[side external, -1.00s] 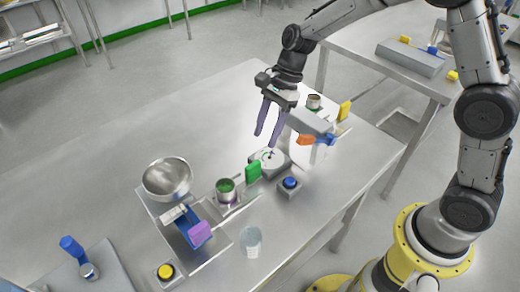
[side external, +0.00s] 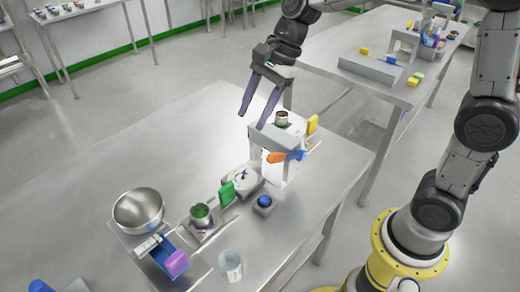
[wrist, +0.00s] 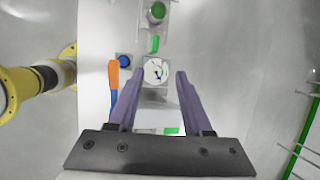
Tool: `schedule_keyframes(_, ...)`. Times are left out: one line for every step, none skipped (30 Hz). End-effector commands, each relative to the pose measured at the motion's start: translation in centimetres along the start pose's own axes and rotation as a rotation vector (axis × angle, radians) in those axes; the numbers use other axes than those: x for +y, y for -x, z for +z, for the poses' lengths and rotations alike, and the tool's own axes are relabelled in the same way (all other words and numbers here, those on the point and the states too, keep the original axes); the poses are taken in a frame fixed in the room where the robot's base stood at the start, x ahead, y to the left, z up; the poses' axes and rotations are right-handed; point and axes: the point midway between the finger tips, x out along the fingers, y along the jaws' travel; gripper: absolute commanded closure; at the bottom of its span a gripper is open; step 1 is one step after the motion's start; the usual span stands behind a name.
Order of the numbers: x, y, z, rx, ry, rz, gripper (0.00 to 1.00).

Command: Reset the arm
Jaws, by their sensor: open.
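My gripper (side external: 255,112) is open and empty, with its two purple fingers apart above the steel table (side external: 180,130). In the side external view it hangs above and just left of a grey stand (side external: 278,137) that carries a small metal cup (side external: 281,118). In the wrist view my gripper (wrist: 159,73) shows its fingers on either side of a round white dial (wrist: 156,71), well below them. The dial (side external: 241,180) also shows in the side external view. Nothing is between the fingers.
A steel bowl (side external: 138,210), a cup with green contents (side external: 201,216), a clear beaker (side external: 231,265), a blue button (side external: 263,203) and a green block (side external: 227,193) stand near the table's front. The table's left part is bare.

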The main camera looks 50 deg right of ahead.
Motion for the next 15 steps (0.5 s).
schedule_keyframes(1.2, 2.0, 0.2, 0.018, 0.051, -0.038, 0.50)
schedule_keyframes(2.0, 2.9, 0.3, 0.031, 0.088, -0.054, 0.50)
schedule_keyframes(3.1, 4.1, 0.3, 0.050, 0.141, -0.077, 0.50)
schedule_keyframes(4.0, 4.9, 0.3, 0.065, 0.185, -0.091, 0.50)
schedule_keyframes(4.8, 5.7, 0.2, 0.082, 0.231, -0.106, 0.50)
schedule_keyframes(6.1, 6.6, 0.1, 0.107, 0.296, -0.123, 0.50)
schedule_keyframes(7.0, 7.2, 0.0, 0.126, 0.346, -0.135, 0.50)
schedule_keyframes(8.0, 7.7, -0.2, 0.147, 0.398, -0.145, 0.50)
schedule_keyframes(9.3, 8.4, -0.4, 0.176, 0.471, -0.157, 0.50)
schedule_keyframes(10.3, 8.8, -0.6, 0.199, 0.527, -0.163, 0.50)
schedule_keyframes(11.3, 9.1, -0.8, 0.223, 0.586, -0.168, 0.50)
schedule_keyframes(12.6, 9.5, -1.1, 0.256, 0.664, -0.171, 0.50)
schedule_keyframes(13.6, 9.7, -1.5, 0.282, 0.724, -0.170, 0.50)
schedule_keyframes(14.6, 9.8, -1.8, 0.308, 0.786, -0.167, 0.50)
schedule_keyframes(15.9, 9.9, -2.2, 0.344, 0.872, -0.159, 0.50)
